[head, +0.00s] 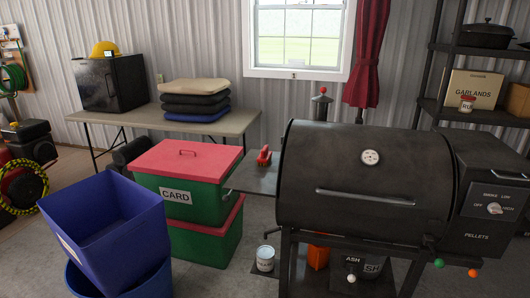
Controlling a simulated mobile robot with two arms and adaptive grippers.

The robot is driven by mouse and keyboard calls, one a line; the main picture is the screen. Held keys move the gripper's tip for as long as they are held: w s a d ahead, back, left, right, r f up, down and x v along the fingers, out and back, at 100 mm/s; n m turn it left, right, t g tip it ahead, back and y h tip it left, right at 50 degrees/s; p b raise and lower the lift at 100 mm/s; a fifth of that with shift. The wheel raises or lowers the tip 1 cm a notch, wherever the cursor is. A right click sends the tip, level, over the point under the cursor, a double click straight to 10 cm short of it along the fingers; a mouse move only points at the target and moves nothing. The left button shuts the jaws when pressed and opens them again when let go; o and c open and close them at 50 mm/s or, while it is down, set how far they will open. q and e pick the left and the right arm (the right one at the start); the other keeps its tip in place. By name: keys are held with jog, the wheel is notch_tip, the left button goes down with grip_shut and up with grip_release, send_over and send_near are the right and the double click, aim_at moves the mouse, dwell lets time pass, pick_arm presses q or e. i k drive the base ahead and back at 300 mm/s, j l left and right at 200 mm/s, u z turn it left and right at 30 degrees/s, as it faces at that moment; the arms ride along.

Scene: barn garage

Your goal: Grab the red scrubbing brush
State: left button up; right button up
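A small red brush (263,158) sits on the dark side shelf (247,180) at the left of a large black grill (345,180). It lies near the grill's rounded left end. It is small in the head view, and its bristles cannot be made out. Neither of my grippers is in view.
Green boxes with red lids (188,160) stand left of the shelf, with blue bins (105,225) in front of them. A table (150,117) with folded cushions stands behind.

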aim_at(265, 157)
jog(key=i+z, duration=0.25)
jog(key=i, duration=0.2)
jog(key=i+j+z, duration=0.25)
jog(key=i, duration=0.15)
jog(key=i+j+z, duration=0.3)
jog(key=i, duration=0.15)
jog(key=l, duration=0.1)
